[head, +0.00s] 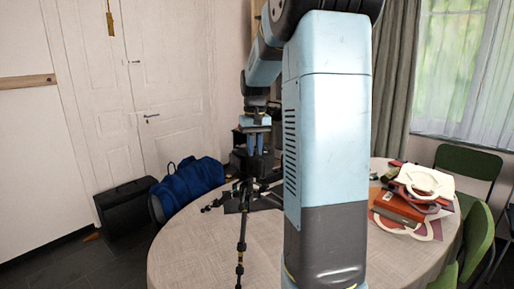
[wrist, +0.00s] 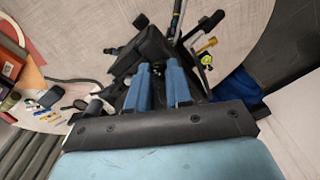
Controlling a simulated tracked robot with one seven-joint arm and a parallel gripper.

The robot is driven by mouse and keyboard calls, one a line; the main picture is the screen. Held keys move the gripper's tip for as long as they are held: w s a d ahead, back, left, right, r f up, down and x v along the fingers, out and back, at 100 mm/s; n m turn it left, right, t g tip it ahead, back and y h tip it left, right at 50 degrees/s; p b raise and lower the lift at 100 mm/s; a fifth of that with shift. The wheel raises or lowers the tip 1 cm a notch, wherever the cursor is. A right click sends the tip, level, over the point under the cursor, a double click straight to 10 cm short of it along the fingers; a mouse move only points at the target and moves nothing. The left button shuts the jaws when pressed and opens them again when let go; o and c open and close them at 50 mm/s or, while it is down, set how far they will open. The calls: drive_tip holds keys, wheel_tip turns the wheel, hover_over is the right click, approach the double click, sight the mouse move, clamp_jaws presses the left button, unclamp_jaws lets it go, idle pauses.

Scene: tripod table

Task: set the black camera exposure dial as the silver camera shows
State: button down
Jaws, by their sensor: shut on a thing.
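My gripper (head: 255,155) points down over the table, with blue fingers at the black camera on the tripod (head: 241,245). In the wrist view my gripper (wrist: 158,70) has its fingertips close together on a small dark part at the black camera (wrist: 128,64), which lies around and beneath them. The fingers and the dark body hide most of the dial, and its setting cannot be read. I cannot make out the silver camera in either view.
A round table (head: 190,262) with a pale cloth spreads below my arm. Books and a white ring-shaped thing (head: 425,181) are piled at its right. A blue bag (head: 190,184) and a black case (head: 125,210) stand left. Green chairs (head: 468,166) are at right.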

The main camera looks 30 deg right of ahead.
drive_tip(key=shift+a+m, duration=0.1)
drive_tip(key=shift+m, duration=0.5)
drive_tip(key=c, duration=1)
unclamp_jaws()
drive_tip(key=shift+c, duration=0.2)
drive_tip(key=shift+r, duration=0.15)
wheel_tip(320, 180, up, 14)
drive_tip(key=shift+f, duration=0.25)
